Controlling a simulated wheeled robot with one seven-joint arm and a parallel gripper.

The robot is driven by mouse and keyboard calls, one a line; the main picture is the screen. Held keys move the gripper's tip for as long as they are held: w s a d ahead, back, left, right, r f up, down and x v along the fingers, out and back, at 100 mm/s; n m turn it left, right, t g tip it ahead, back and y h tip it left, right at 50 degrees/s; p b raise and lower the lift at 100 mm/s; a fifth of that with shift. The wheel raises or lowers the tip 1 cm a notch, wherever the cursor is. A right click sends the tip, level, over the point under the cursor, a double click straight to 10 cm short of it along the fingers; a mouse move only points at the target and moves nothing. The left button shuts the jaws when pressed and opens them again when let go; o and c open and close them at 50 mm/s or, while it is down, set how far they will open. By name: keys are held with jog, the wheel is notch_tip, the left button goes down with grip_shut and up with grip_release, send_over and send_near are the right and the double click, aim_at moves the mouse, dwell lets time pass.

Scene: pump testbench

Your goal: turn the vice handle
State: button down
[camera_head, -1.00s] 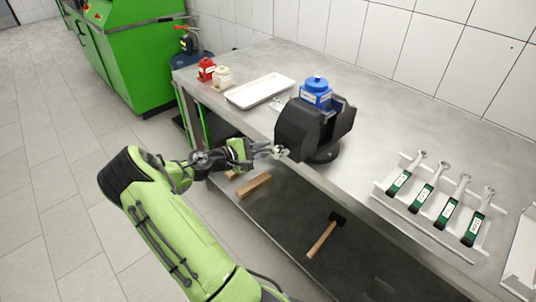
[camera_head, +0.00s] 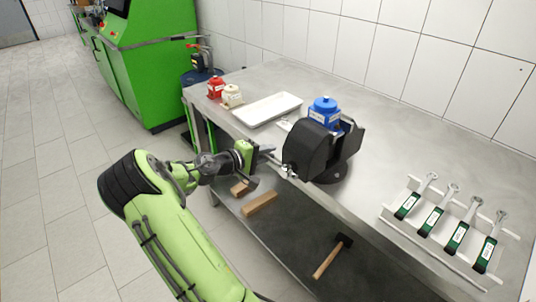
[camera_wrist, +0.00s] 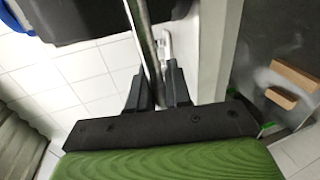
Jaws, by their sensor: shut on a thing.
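The black vice (camera_head: 306,150) stands at the front edge of the steel bench, with a blue pump (camera_head: 325,108) in its jaws. The silver end of its screw and handle (camera_head: 288,171) shows low at its front left. My gripper (camera_head: 266,154) is just left of the vice, beyond the bench edge. In the wrist view, the vice handle (camera_wrist: 146,50) is a thin metal bar running down between the two black fingers of my gripper (camera_wrist: 160,85), which are shut on it. The vice body also shows at the top left there (camera_wrist: 90,15). The handle's lower end is hidden behind the gripper.
A white tray (camera_head: 268,109), a red bottle (camera_head: 216,88) and a cream bottle (camera_head: 232,96) stand at the bench's back left. Several green-handled wrenches sit in a white rack (camera_head: 440,240) at right. A hammer (camera_head: 332,256) and wooden blocks (camera_head: 260,203) lie on the lower shelf.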

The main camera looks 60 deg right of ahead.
jog(key=shift+w+a+f, duration=0.15)
jog(key=shift+w+f, duration=0.05)
jog(key=shift+w, duration=0.1)
jog(key=c, duration=1.5)
grip_release()
jog(key=o, duration=0.4)
jog(key=shift+w+a+r, duration=0.1)
jog(key=shift+a+r, duration=0.15)
jog(key=shift+a, duration=0.15)
jog(key=shift+c, duration=0.2)
jog(key=p+v, duration=0.2)
jog(key=v, duration=1.3)
jog(key=shift+p, duration=0.4)
jog(key=shift+a+r, duration=0.1)
jog(key=shift+r, duration=0.05)
